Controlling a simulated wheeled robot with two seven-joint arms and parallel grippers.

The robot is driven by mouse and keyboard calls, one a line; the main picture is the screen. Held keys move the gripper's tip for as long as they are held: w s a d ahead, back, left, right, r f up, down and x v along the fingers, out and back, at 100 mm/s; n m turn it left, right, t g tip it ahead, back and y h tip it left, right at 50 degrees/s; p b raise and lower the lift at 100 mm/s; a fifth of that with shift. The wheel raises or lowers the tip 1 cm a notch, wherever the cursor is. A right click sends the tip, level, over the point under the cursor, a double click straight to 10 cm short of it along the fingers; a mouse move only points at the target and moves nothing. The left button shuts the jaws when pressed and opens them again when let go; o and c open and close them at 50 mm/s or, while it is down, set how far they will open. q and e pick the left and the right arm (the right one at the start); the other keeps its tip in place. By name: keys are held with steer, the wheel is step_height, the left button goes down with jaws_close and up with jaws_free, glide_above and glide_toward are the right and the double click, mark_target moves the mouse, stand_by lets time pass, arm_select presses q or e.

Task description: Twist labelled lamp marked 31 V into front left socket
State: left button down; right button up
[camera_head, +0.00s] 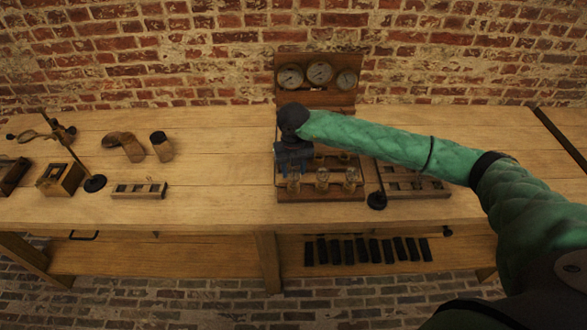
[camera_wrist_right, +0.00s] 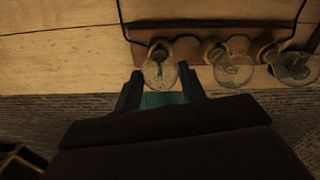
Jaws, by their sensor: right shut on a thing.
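My right gripper (camera_head: 293,160) is over the front left of a wooden board (camera_head: 320,197) on the bench, pointing down. Its two fingers also show in the right wrist view (camera_wrist_right: 161,82). It is shut on a clear glass lamp (camera_wrist_right: 160,72), which sits between the fingers at the front left socket; the lamp's lower part also shows in the head view (camera_head: 293,186). I cannot read a marking on it, and its seating is unclear. Two more glass lamps, a middle one (camera_head: 322,178) and a right one (camera_head: 350,178), stand in the front row. My left gripper is out of view.
A panel with several dials (camera_head: 319,73) stands at the board's back. A small wooden rack (camera_head: 139,190) lies to the left, with clear bench between.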

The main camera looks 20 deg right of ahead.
steer(key=shift+f+b, duration=0.15)
steer(key=shift+b, duration=0.25)
stand_by(0.3)
steer(key=shift+m, duration=0.7)
steer(key=m, duration=0.5)
steer(key=shift+m, duration=0.5)
steer(key=m, duration=0.5)
steer(key=shift+p, duration=0.35)
steer(key=shift+m, duration=0.3)
